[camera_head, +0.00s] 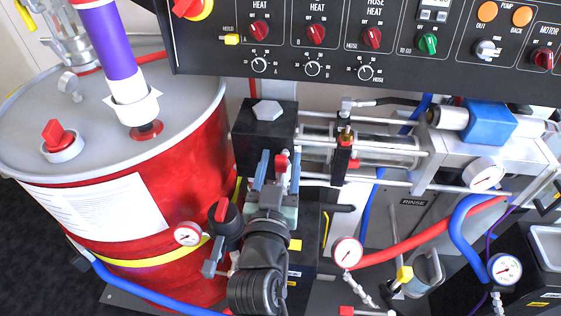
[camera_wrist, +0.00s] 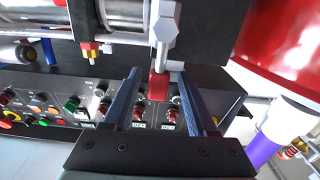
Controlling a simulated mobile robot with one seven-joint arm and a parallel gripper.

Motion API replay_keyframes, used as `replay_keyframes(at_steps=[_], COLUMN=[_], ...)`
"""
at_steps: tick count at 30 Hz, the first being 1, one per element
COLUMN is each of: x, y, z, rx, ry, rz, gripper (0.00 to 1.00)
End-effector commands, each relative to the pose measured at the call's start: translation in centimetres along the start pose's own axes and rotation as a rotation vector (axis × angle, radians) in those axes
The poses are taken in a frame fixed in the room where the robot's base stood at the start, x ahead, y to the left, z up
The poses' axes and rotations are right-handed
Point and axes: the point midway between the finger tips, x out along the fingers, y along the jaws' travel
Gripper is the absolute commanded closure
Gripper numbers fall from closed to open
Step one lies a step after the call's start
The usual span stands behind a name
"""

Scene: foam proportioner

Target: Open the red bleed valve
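The red bleed valve (camera_head: 281,163) shows as a small red handle on a silver stem below the black block (camera_head: 262,138) in the head view. In the wrist view the red handle (camera_wrist: 158,86) hangs from its silver stem (camera_wrist: 164,30). My gripper (camera_head: 279,156) is open, with its two blue fingers on either side of the handle. In the wrist view my gripper (camera_wrist: 158,76) shows a gap between the handle and each finger. Whether the handle lies fully at fingertip depth is hard to tell.
A red drum (camera_head: 140,230) stands at the left with a purple tube (camera_head: 106,45) on top. A black control panel (camera_head: 370,40) spans the top. A metal cylinder (camera_head: 375,150) lies right of the block. Gauges (camera_head: 347,252) and red and blue hoses crowd the lower right.

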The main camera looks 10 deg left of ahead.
Motion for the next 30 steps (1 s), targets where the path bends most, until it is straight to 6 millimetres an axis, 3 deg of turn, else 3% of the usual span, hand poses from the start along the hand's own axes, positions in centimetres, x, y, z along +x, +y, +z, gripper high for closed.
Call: replay_keyframes(at_steps=[11, 30], x=[-0.9, -11.5], y=[0.0, 0.1], z=[0.1, 0.2], rx=[0.002, 0.002], ry=[-0.001, -0.002], rz=[0.0, 0.002], gripper=[0.43, 0.43])
